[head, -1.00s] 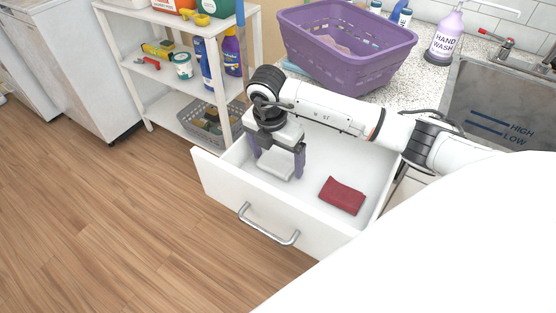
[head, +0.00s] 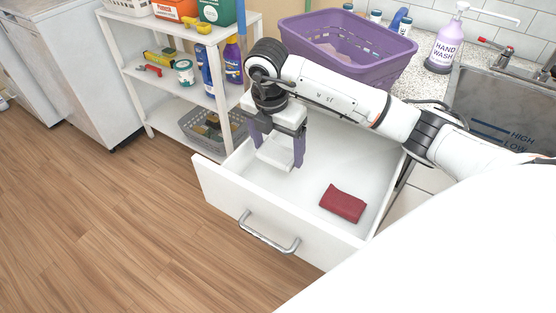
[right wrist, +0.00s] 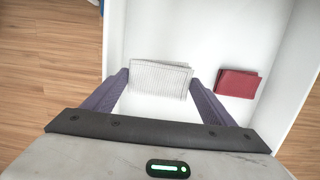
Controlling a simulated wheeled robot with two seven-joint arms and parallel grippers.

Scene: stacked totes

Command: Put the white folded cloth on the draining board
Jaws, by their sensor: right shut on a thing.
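The white folded cloth (head: 275,155) is between the purple fingers of my right gripper (head: 277,157), held flat above the floor of the open white drawer (head: 222,197). In the right wrist view the cloth (right wrist: 160,79) is ribbed and spans the gap between the fingertips (right wrist: 159,80), which are shut on its two ends. My left gripper is not in view. I cannot make out a draining board; the sink (head: 500,110) is at the right edge, partly cut off.
A dark red folded cloth (head: 342,203) lies in the drawer, right of my gripper. A purple basket (head: 350,62) stands on the speckled counter behind my arm, with a hand wash bottle (head: 444,48) to its right. A white shelf unit (head: 150,95) stands left of the drawer.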

